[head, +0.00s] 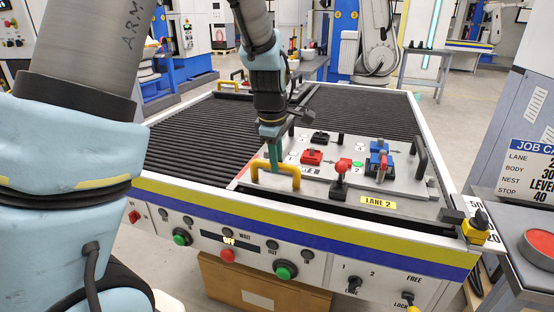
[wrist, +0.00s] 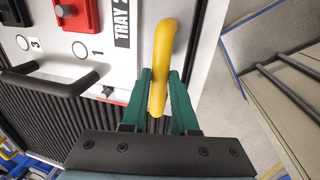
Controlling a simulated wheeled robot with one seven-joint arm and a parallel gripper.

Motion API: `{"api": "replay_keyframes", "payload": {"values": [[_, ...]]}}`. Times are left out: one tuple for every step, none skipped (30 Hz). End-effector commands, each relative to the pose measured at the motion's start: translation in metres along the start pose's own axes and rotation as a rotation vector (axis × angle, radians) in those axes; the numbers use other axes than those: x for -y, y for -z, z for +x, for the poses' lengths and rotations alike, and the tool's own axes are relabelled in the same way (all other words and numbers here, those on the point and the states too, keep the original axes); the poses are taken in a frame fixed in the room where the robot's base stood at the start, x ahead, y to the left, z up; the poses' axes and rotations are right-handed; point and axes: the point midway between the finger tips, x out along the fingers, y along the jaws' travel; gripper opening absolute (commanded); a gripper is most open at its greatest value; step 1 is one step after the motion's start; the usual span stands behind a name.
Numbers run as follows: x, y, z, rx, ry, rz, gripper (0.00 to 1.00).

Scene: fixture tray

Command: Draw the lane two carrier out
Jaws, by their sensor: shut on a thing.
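My gripper (head: 273,160), with green fingers, is shut on this handle from above. The gripper also shows in the wrist view (wrist: 160,85). Part of the handle is hidden behind a finger in the head view.
The plate carries a red block (head: 312,157), a blue part (head: 379,162) and black handles (head: 420,152). A red-knobbed lever (head: 340,168) stands at the front near the LANE 2 label (head: 378,202). Black rollers (head: 200,150) lie bare on the left. Knobs and buttons line the front panel (head: 255,248).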

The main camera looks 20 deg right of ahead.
Motion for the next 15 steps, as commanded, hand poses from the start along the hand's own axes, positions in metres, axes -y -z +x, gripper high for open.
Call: {"api": "replay_keyframes", "payload": {"values": [[0.0049,-0.0009,0.0006,0.002,0.014,0.001,0.00],[0.0052,-0.0009,0.0007,0.002,0.014,0.001,0.00],[0.0054,-0.0009,0.0007,0.002,0.015,0.001,0.00],[0.0057,-0.0009,0.0007,0.002,0.016,0.001,0.00],[0.0059,-0.0009,0.0008,0.002,0.017,0.001,0.00],[0.0062,-0.0009,0.0008,0.002,0.018,0.001,0.00],[0.0064,-0.0009,0.0008,0.002,0.018,0.001,0.00],[0.0066,-0.0009,0.0009,0.002,0.019,0.001,0.28],[0.0067,-0.0009,0.0009,0.002,0.019,0.001,0.33],[0.0066,-0.0009,0.0010,0.002,0.019,0.001,0.36],[0.0064,-0.0009,0.0009,0.002,0.018,0.001,0.40],[0.0061,-0.0009,0.0009,0.001,0.017,0.001,0.44],[0.0058,-0.0008,0.0008,0.001,0.016,0.001,0.47],[0.0056,-0.0008,0.0008,0.001,0.016,0.001,0.51],[0.0052,-0.0007,0.0007,0.001,0.015,0.001,0.55]]}}
